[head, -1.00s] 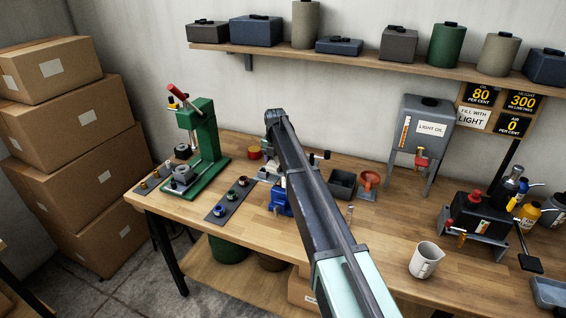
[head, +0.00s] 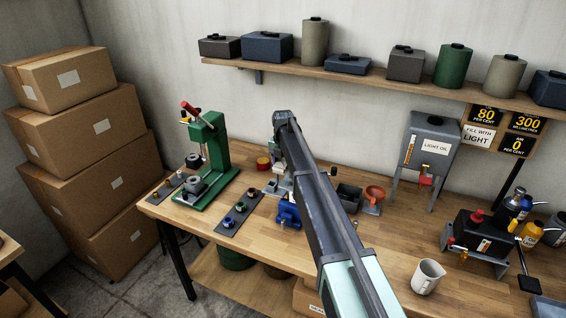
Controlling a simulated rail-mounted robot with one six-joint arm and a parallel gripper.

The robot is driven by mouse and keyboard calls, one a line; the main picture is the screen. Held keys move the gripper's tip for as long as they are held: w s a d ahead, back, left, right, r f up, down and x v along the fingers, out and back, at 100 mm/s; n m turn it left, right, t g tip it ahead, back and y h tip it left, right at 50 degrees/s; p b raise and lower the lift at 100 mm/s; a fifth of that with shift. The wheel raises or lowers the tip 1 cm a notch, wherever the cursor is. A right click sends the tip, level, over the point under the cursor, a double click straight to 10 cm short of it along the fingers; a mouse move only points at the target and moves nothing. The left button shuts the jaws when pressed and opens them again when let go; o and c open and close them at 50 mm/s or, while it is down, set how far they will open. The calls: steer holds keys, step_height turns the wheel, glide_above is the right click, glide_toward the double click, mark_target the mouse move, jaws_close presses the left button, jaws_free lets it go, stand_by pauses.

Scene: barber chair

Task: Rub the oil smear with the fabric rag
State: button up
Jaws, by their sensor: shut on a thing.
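My arm (head: 325,200) reaches from the bottom edge up across the middle of the workbench (head: 385,240) in the head view. Its far visible end stands above the bench's back part. My gripper does not show; it may be hidden behind the arm. I cannot make out the fabric rag. No oil smear can be made out on the visible bench top, and the strip behind the arm is hidden.
A green press (head: 207,155), a dark strip with small rings (head: 238,212) and a blue vise (head: 289,214) stand left of or beside the arm. Right are an orange funnel (head: 374,194), an oil dispenser (head: 431,145), a white mug (head: 427,276) and a black pump unit (head: 480,236).

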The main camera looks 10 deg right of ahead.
step_height(320, 180, up, 3)
steer(key=p, duration=0.3)
steer(key=shift+f, duration=0.1)
steer(key=shift+s, duration=0.1)
stand_by(0.3)
